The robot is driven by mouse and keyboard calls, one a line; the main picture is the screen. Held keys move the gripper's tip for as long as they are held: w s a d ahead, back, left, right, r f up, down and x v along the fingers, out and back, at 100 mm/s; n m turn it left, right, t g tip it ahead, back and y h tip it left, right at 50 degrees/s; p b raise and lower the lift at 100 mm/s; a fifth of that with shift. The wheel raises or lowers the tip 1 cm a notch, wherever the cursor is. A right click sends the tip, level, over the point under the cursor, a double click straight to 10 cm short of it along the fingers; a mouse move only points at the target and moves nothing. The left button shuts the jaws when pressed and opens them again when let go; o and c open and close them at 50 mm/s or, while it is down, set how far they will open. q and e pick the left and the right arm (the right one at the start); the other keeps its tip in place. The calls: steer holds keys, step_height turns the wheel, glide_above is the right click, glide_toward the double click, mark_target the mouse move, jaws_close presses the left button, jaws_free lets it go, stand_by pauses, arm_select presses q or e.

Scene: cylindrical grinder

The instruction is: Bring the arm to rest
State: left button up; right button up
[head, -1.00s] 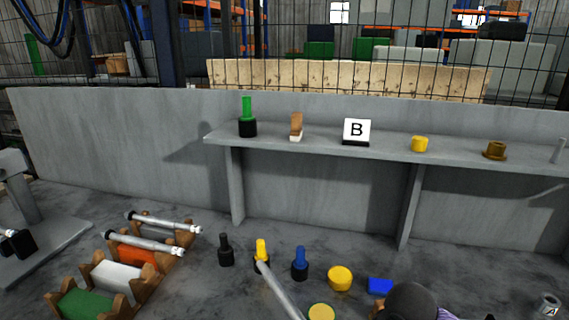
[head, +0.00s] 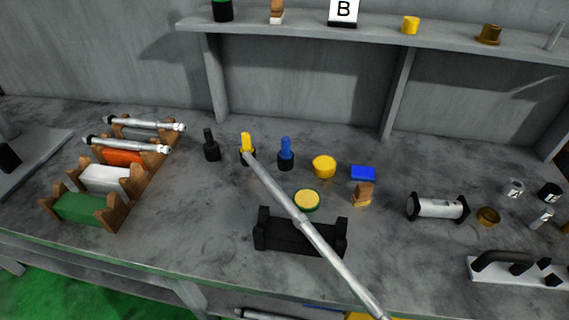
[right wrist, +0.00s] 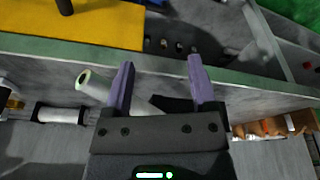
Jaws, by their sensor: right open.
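My right gripper (right wrist: 160,85) shows in the right wrist view, with two purple fingers set apart and nothing gripped between them. Beyond the fingers, a pale rod (right wrist: 96,86) with a round greenish end runs behind the left finger and is partly hidden. In the head view a long grey rod (head: 303,222) slants from the yellow-topped peg down to the bottom edge, passing across a black cradle (head: 300,237). I cannot tell whether it touches the cradle. Neither gripper shows in the head view now.
Wooden holders (head: 120,185) with silver spindles stand at the left. Dark, yellow and blue pegs (head: 286,154), a yellow cup (head: 324,167) and a black-ended roller (head: 437,207) stand on the bench. A white rack (head: 518,272) is at right. A shelf (head: 370,36) runs behind.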

steer(key=s+f+g+b, duration=0.1)
steer(key=s+f+b, duration=0.1)
steer(key=f, duration=0.7)
steer(key=s+f+b, duration=0.2)
steer(key=s+f, duration=0.1)
steer(key=f, duration=0.6)
steer(key=s+d+f+g+b, duration=0.1)
steer(key=s+d+f+b, duration=0.3)
steer(key=s+f, duration=0.8)
steer(key=shift+f+n+g+h, duration=0.25)
steer(key=shift+n+g+h, duration=0.05)
